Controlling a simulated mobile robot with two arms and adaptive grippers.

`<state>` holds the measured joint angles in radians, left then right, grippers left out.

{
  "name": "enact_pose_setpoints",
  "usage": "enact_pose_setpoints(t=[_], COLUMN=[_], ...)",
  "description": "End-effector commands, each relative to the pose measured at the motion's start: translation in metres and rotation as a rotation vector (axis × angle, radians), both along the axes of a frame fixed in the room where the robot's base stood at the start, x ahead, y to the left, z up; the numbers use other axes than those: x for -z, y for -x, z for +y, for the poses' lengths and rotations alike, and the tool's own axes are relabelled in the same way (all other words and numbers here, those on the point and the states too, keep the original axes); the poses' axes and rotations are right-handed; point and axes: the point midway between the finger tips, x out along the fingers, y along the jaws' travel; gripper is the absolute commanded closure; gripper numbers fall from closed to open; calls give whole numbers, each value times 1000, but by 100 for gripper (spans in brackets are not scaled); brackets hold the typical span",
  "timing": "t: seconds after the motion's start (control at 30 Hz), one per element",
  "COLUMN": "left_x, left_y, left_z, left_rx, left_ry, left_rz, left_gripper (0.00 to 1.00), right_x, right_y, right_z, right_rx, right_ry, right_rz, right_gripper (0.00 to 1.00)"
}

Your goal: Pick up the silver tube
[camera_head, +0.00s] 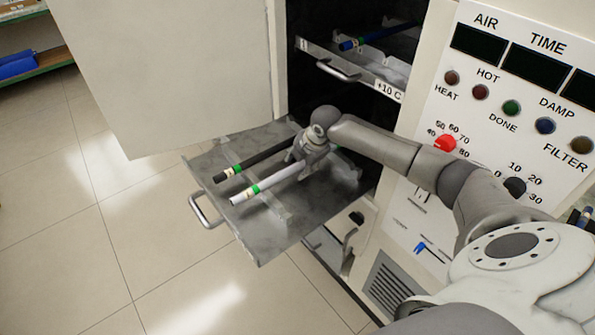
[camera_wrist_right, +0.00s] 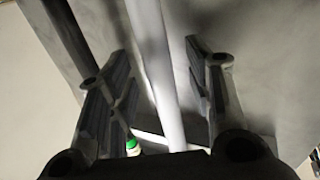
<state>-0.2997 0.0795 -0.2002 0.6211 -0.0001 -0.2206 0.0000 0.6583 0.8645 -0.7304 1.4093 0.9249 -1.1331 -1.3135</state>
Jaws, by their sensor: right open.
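The silver tube (camera_head: 268,181) lies on the pulled-out metal drawer tray (camera_head: 262,241), with a green band near its front end. My right gripper (camera_head: 305,158) is above the tray, over the far part of the silver tube. In the right wrist view the pale tube (camera_wrist_right: 158,75) runs between the two spread fingers of my right gripper (camera_wrist_right: 160,90), with a gap on each side. A dark tube (camera_head: 248,161) with a green band lies beside the silver one, to its left. It also shows in the wrist view (camera_wrist_right: 68,35), outside the fingers. My left gripper is not in view.
An upper shelf labelled +10 C (camera_head: 388,90) holds a blue-ended dark tube (camera_head: 375,36). The open cabinet door (camera_head: 165,70) stands behind the tray on the left. A control panel (camera_head: 470,130) with knobs is on the right.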

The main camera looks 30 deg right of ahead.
Motion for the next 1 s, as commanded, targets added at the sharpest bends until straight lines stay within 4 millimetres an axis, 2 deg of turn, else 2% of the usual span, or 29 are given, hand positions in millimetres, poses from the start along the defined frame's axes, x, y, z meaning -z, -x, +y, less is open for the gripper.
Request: enact_pose_setpoints(t=[0.17,0.5,0.53,0.83,1.0], left_x=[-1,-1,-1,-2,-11], left_y=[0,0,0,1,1], left_z=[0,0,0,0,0], left_rx=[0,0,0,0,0], left_ry=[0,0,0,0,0], left_rz=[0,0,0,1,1], left_gripper=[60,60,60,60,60], right_x=[-1,-1,-1,-2,-11], right_y=[0,0,0,0,0], right_z=[0,0,0,0,0], right_rx=[0,0,0,0,0], right_ry=[0,0,0,0,0], right_rz=[0,0,0,0,-1], right_gripper=[54,98,100,100,100])
